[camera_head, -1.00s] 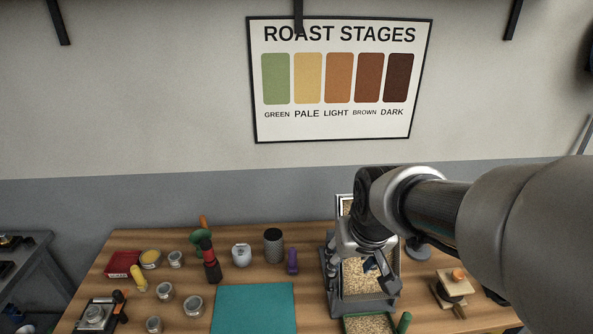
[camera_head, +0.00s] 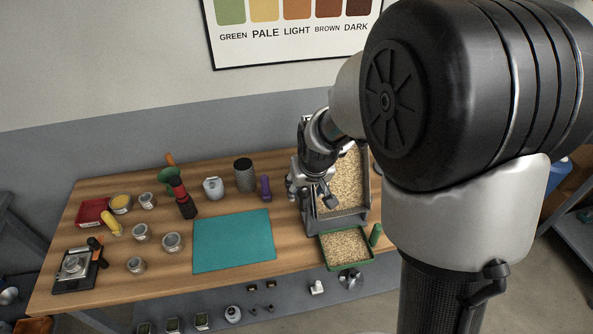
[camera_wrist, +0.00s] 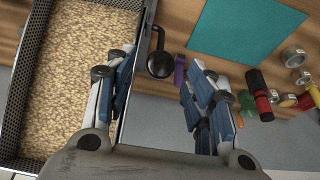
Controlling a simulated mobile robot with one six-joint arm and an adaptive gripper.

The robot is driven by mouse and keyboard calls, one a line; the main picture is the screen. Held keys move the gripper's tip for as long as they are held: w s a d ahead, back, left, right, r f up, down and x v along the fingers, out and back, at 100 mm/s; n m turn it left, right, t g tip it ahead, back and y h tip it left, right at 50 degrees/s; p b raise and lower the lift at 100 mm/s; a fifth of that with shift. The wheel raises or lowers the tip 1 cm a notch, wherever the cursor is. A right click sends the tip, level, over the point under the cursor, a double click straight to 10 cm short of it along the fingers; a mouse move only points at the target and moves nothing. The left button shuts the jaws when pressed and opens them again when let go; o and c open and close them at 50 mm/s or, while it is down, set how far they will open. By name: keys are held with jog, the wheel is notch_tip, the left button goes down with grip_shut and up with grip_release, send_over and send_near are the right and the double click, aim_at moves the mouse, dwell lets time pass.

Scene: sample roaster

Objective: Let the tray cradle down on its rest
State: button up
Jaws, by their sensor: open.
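The tray cradle (camera_head: 363,218) is a grey frame at the right of the wooden table, holding a perforated tray of pale beans (camera_head: 347,188). The tray fills the left of the wrist view (camera_wrist: 75,75), beside the cradle's grey side rail. I cannot tell whether the cradle is fully on its rest. A black round knob (camera_wrist: 160,64) on a short arm stands beside that rail. My gripper (camera_head: 322,196) is at the cradle's left side. In the wrist view my gripper (camera_wrist: 155,80) is open and empty, the knob showing between its fingers without visible contact.
A green tray of beans (camera_head: 345,246) sits in front of the cradle, with a green cylinder (camera_head: 376,235) beside it. A teal mat (camera_head: 234,240) lies to the left. A purple item (camera_head: 265,188) and a dark canister (camera_head: 244,175) stand behind the mat.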

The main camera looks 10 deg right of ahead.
jog(key=shift+x, duration=1.4)
jog(key=shift+c, duration=0.3)
grip_shut()
